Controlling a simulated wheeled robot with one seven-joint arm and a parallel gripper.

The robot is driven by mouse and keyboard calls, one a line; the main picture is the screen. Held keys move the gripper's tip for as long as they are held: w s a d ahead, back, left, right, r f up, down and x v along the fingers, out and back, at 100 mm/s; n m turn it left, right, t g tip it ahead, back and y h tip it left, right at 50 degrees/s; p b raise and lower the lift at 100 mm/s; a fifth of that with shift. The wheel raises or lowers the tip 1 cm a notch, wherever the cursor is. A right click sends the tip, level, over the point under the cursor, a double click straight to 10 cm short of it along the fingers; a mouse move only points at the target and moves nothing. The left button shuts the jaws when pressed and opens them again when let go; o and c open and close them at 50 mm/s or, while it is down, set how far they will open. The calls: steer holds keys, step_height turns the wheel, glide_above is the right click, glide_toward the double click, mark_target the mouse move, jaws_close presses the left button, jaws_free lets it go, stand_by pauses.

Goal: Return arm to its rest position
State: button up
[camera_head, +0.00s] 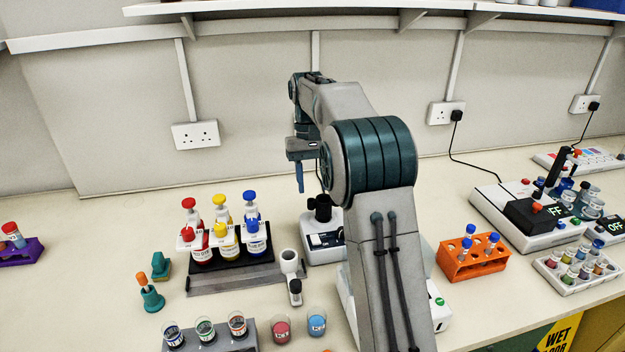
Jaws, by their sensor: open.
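My arm rises from the front of the bench and bends at a large dark teal joint in the middle of the head view. My gripper (302,182) hangs at the far end of the arm, pointing down over the back of the bench. It is above and to the right of the dye bottles, clear of them. Its jaws are open and I see nothing held. One finger shows clearly; the other is largely hidden.
A rack (240,280) holds red, yellow and blue dye bottles. In front stand several beakers (281,329). A white instrument (325,246) stands below the gripper. An orange tube rack (472,262) and a device with a display (540,222) are at right. A shelf (320,12) runs above.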

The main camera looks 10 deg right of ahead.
steer(key=s+r+t, duration=0.2)
steer(key=s, duration=0.6)
steer(key=s+r+t, duration=0.1)
steer(key=s+r, duration=0.1)
steer(key=s, duration=0.6)
steer(key=s+f+t, duration=0.1)
steer(key=s+f, duration=0.2)
steer(key=s, duration=0.4)
steer(key=s+f+t, duration=0.2)
steer(key=s+f, duration=0.2)
steer(key=s, duration=0.3)
steer(key=shift+s, duration=0.25)
stand_by(0.3)
steer(key=shift+c, duration=0.6)
steer(key=shift+a, duration=0.15)
